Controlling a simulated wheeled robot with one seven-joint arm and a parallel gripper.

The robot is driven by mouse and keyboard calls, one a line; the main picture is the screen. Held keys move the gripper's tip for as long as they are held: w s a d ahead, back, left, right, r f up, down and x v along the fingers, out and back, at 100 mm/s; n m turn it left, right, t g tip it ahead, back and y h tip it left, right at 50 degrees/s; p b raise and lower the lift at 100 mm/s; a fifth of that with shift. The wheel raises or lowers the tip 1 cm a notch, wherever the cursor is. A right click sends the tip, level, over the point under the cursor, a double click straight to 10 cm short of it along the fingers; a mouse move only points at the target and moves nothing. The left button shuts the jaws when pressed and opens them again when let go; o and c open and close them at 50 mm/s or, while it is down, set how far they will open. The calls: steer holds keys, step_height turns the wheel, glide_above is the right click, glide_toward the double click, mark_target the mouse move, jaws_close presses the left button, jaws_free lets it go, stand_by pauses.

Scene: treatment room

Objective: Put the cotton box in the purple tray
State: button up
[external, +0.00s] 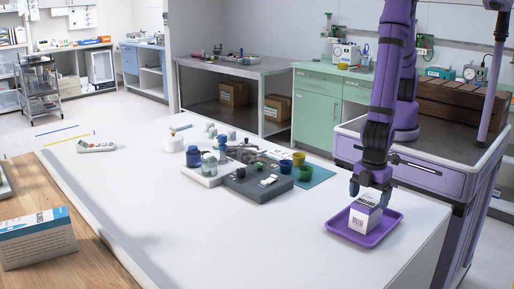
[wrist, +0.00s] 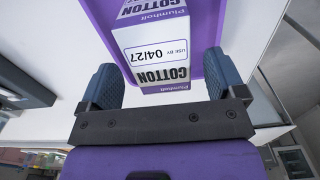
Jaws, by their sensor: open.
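The cotton box (external: 364,215), white with purple edges and dark lettering, sits in the purple tray (external: 386,226) at the right end of the white table. In the wrist view the box (wrist: 157,52) shows its "COTTON" label and the tray (wrist: 100,20) lies behind it. My gripper (external: 370,189) is directly above the box, pointing down. In the wrist view its two blue fingers (wrist: 164,80) are apart, one on each side of the near end of the box.
A dark grey instrument block (external: 258,183) and blue, yellow and green cups (external: 304,172) stand left of the tray. A white remote (external: 96,147) lies at the far left. The front middle of the table (external: 200,235) is clear. Another box (external: 35,238) stands on the wooden surface at left.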

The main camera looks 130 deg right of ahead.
step_height(320, 180, up, 8)
steer(key=shift+f, duration=0.1)
steer(key=s+d+r+t, duration=0.1)
steer(key=s+d+r, duration=0.2)
steer(key=r, duration=0.4)
steer(key=s+d+r+t, duration=0.1)
steer(key=s+d+r, duration=0.15)
steer(key=r, duration=0.45)
steer(key=s+d+r+t, duration=0.1)
steer(key=s+d+r, duration=0.15)
steer(key=r, duration=0.55)
steer(key=s+d+r+t, duration=0.1)
steer(key=s+d+r, duration=0.2)
steer(key=s, duration=0.5)
steer(key=s+d+r+t, duration=0.1)
steer(key=s+d+r, duration=0.3)
steer(key=s, duration=0.5)
steer(key=shift+w+v, duration=0.25)
steer(key=shift+v, duration=1)
steer(key=shift+r, duration=0.1)
